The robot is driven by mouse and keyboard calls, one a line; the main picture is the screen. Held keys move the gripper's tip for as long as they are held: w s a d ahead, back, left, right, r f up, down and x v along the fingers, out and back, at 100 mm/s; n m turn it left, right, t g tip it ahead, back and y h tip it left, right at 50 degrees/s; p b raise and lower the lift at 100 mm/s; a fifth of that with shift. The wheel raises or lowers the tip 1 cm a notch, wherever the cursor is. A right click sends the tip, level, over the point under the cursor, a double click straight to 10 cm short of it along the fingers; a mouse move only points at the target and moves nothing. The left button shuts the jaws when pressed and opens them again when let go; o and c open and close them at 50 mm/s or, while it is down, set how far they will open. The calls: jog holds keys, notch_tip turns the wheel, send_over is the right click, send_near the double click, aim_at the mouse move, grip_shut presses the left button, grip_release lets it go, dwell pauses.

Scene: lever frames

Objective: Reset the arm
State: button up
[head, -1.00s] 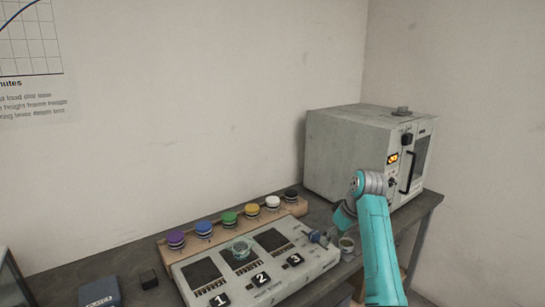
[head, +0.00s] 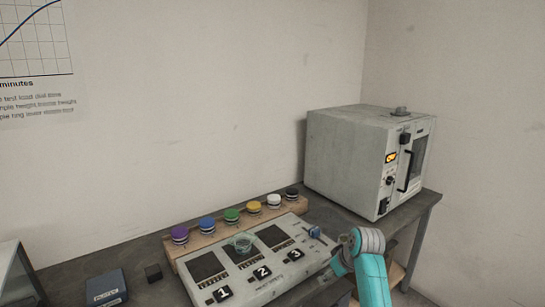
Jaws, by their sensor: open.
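My arm (head: 371,275) is teal with a grey joint and rises from the bottom edge, right of the panel, in the head view. Its grey joint is at the top and a short teal link bends down to the left. The grey control panel (head: 215,291) lies on the bench, with pads marked 1, 2 and 3. A clear glass dish (head: 241,243) sits on its middle dark plate. A blue knob (head: 314,232) stands at the panel's right end.
A wooden rack (head: 240,223) with several coloured-top weights stands behind the panel. A grey oven (head: 345,157) with a lit display stands at the back right. A dark blue box (head: 106,287) and a small black block (head: 153,272) lie left of the panel.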

jog(key=s+f+m+t+h, duration=0.1)
jog(key=s+f+m+t, duration=0.25)
jog(key=s+f, duration=2)
jog(key=s+r+m+t+h, duration=0.15)
jog(key=s+r, duration=0.25)
jog(key=s, duration=1)
jog(key=s+r+t, duration=0.3)
jog(key=s, duration=1.1)
jog(key=s+r+m+t, duration=0.1)
jog(key=s+r+t, duration=0.1)
jog(key=s+r, duration=1)
notch_tip(320, 180, up, 4)
jog(key=shift+f, duration=0.1)
